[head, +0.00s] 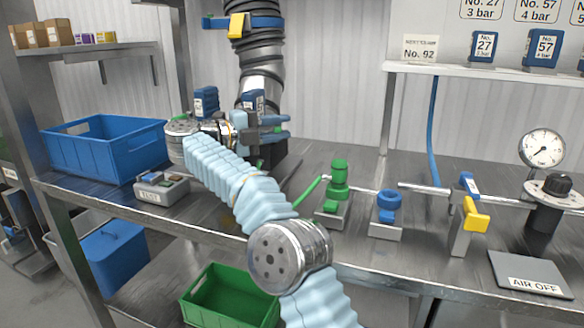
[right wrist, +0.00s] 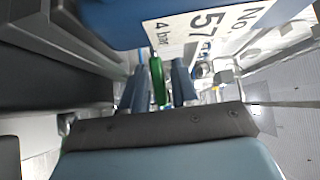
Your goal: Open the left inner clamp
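My right gripper (head: 277,126) is at the foot of the black ribbed hose (head: 258,58), at the back of the bench. In the right wrist view its two blue fingers (right wrist: 162,88) stand apart. A narrow green part (right wrist: 158,80), perhaps a clamp handle, lies between them, with a slim gap on its right side. A blue block labelled No. 57, 4 bar (right wrist: 110,22) is close above the fingers. A blue band clamp with a yellow handle (head: 238,26) is around the hose higher up. The gripper and arm hide much of the hose foot. My left gripper is not in view.
A blue crate (head: 105,150) and a grey control box (head: 160,190) stand left on the bench. A green valve (head: 337,183), a blue valve (head: 387,205), a yellow lever (head: 475,216) and a gauge (head: 541,150) stand right. A green bin (head: 228,300) is below.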

